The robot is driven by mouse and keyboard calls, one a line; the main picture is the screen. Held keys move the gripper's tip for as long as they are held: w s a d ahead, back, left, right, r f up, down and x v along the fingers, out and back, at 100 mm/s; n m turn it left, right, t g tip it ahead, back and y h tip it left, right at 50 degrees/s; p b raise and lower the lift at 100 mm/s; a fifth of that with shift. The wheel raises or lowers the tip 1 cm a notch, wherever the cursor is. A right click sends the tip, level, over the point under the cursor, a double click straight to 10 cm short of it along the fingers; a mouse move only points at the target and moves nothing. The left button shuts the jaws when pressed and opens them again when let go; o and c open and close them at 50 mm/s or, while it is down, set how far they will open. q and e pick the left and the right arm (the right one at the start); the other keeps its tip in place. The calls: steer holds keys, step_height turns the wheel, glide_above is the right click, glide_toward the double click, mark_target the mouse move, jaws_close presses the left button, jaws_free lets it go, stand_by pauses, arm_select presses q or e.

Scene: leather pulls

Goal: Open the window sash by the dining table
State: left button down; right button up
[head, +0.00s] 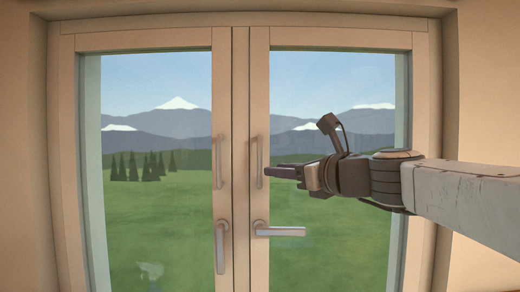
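The window has two glazed sashes, left (228,100) and right (259,100), which meet at the middle with no visible gap. The right sash has an upright pull bar (259,150) and, below it, a lever handle (282,231) turned level to the right. The left sash has a similar pull bar (218,150) and a lever handle (221,250) pointing down. My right gripper (268,172) points left, with its fingertips right beside the right pull bar's lower part. I cannot tell whether they touch it or how far apart the fingers are. My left gripper is out of view.
A wooden frame (240,18) surrounds the sashes, set into a beige wall (485,90). My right arm comes in from the right across the right pane (335,80). The area before the left sash is clear. The dining table does not show.

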mark_target(261, 151)
steer(key=shift+m+t, duration=0.5)
steer(key=shift+m, duration=0.4)
steer(key=w+a+r+p, duration=0.1)
steer(key=w, duration=0.2)
steer(key=w+a+r+p, duration=0.1)
steer(key=w+a, duration=0.1)
steer(key=w, duration=0.1)
steer(key=w+a+r+p, duration=0.1)
steer(key=w, duration=0.2)
steer(key=shift+w+a+r, duration=0.1)
steer(key=shift+w+a, duration=0.05)
steer(key=shift+a, duration=0.05)
steer(key=shift+c, duration=0.3)
jaws_close()
